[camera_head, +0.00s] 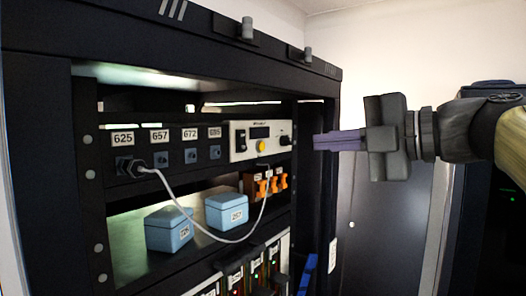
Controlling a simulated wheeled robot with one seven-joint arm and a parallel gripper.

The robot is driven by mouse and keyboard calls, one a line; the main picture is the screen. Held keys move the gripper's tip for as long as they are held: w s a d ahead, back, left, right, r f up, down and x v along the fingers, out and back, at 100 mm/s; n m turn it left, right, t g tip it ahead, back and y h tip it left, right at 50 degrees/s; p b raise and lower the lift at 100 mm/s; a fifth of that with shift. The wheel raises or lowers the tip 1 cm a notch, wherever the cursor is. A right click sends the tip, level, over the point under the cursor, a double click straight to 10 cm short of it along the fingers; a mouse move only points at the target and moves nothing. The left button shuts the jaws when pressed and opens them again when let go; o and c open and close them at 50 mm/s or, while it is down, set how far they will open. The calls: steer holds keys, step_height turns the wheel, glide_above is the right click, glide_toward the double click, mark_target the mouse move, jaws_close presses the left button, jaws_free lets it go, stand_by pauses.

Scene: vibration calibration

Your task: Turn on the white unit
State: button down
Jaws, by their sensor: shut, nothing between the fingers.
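The white unit (243,146) sits in the upper part of the black rack, at the right end of a row of labelled sockets. Its front carries a dark display (260,132), a yellow round button (262,146), a black switch-like part at its left and a dark knob (285,141) at its right. The display looks dark. My gripper (318,141) comes in from the right with its purple fingers shut and empty. In the picture its tips are just right of the white unit, over the rack's right post; I cannot tell the depth gap.
A grey cable (184,211) runs from the socket labelled 625 to below the white unit. Two blue boxes (168,229) (227,211) stand on the shelf below. Orange parts (262,188) sit under the unit. The rack's right post (310,180) stands close to my gripper.

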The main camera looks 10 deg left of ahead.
mark_target(245, 148)
steer(key=p+x, duration=0.4)
steer(key=x, duration=1)
steer(key=shift+p, duration=0.4)
